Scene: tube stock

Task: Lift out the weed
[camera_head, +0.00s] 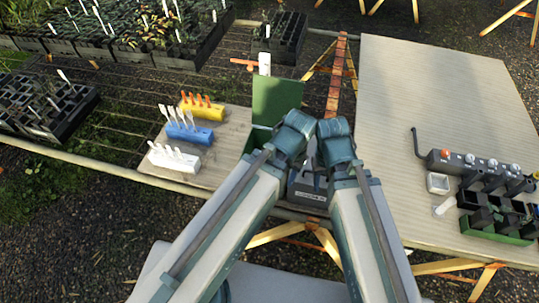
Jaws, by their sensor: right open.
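I cannot make out which plant is the weed. Small dark pots with a little green stand in a green tray (497,236) at the right edge of the pale board. My two arms reach up from the bottom centre, with their wrists close together.
A grey rack (468,163) with knobs and a small white dish (437,183) lie beside the tray. Yellow (203,112), blue (190,134) and white (173,158) label holders stand left, near a green box lid (276,101). Seedling trays fill the back left. The pale board (430,100) has free room.

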